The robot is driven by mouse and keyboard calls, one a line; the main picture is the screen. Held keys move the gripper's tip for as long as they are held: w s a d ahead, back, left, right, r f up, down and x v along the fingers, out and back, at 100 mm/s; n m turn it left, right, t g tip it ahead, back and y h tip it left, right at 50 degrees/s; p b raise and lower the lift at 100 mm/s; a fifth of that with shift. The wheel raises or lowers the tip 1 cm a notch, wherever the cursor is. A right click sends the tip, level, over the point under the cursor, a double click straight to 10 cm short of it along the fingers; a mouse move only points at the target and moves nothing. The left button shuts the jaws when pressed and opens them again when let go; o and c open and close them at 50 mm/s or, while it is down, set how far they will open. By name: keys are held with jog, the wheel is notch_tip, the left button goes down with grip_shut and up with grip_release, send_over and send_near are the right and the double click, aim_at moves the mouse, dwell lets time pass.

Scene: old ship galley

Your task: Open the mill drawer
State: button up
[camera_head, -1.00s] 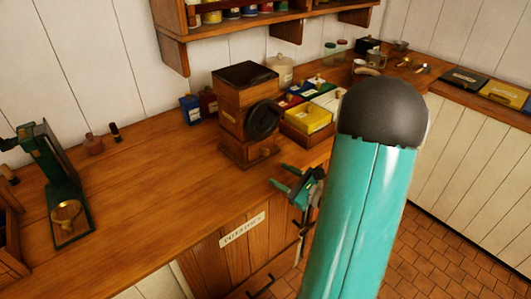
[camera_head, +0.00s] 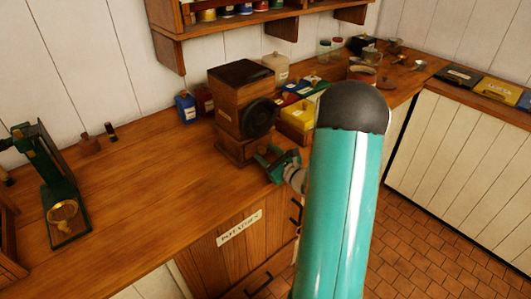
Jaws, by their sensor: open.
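The wooden mill (camera_head: 237,104) stands upright on the counter, with a dark lid and a round black part on its right-hand face. Its drawer (camera_head: 240,147) is low in the base, at the front; it is partly hidden by my gripper, and I cannot tell how far it sits in. My gripper (camera_head: 263,167) has green fingers and is open at the counter's front edge, close in front of the mill's base. I cannot tell whether a finger touches the drawer. My teal arm hides what lies to the right.
A green scale (camera_head: 60,190) stands at the left. Blue and red tins (camera_head: 186,107) are behind the mill, and a yellow box (camera_head: 298,117) is to its right. A shelf (camera_head: 250,22) hangs above.

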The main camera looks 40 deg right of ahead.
jog(key=shift+w, duration=0.6)
jog(key=shift+c, duration=0.3)
grip_shut()
jog(key=s, duration=0.7)
jog(key=shift+s+d, duration=0.1)
jog(key=shift+s, duration=0.2)
jog(key=shift+o, duration=0.3)
grip_release()
